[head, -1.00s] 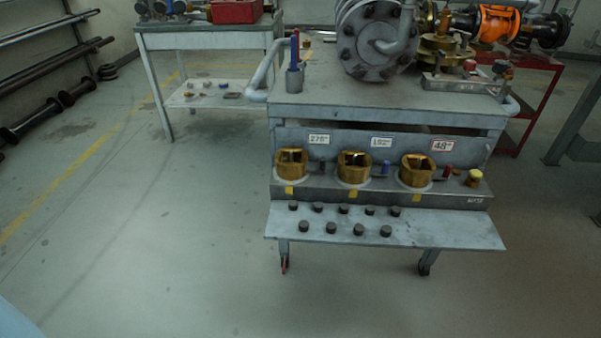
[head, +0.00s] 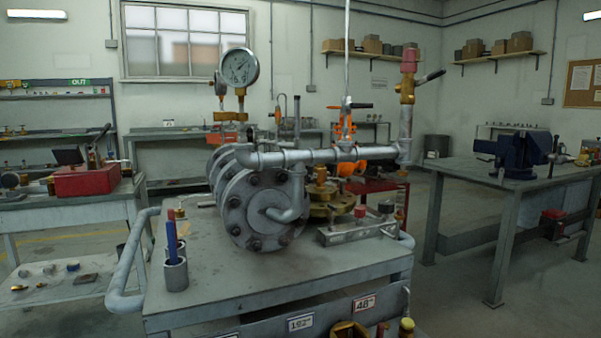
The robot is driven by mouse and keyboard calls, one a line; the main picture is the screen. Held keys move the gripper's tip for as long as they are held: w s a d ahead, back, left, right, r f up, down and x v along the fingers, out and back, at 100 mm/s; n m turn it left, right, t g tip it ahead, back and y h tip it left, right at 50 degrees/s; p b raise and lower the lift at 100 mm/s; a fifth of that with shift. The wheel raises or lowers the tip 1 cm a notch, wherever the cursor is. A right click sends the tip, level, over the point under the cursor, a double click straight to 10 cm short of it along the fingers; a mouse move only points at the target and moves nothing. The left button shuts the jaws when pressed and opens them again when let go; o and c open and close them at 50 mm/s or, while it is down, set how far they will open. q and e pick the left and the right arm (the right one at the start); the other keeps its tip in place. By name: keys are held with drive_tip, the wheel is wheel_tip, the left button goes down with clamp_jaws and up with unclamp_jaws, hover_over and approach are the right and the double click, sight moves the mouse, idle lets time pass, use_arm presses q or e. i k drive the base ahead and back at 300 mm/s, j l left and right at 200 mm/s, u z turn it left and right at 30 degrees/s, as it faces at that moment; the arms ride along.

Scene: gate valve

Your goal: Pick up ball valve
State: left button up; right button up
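A brass valve body (head: 406,90) with a reddish top and a dark lever angled up to the right stands on the upright end of the grey pipe assembly (head: 320,155). It looks like a ball valve. The assembly sits on the grey cart (head: 240,285). Brass parts at the cart's lower front are mostly cut off by the bottom edge. Neither of my grippers is in view.
A pressure gauge (head: 239,68) rises from the assembly. A cup (head: 175,273) with blue and red sticks stands at the cart's left. A bench with a blue vise (head: 523,153) is at right; a table with a red toolbox (head: 87,180) is at left. Floor shows between cart and right bench.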

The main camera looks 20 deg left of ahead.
sight(321, 172)
drive_tip(key=i+j, duration=0.15)
drive_tip(key=j, duration=0.35)
drive_tip(key=i+j+z, duration=0.1)
drive_tip(key=j, duration=0.35)
drive_tip(key=i+j, duration=0.15)
drive_tip(key=j, duration=0.35)
drive_tip(key=i+j+z, duration=0.1)
drive_tip(key=j, duration=0.4)
drive_tip(key=k+l, duration=0.25)
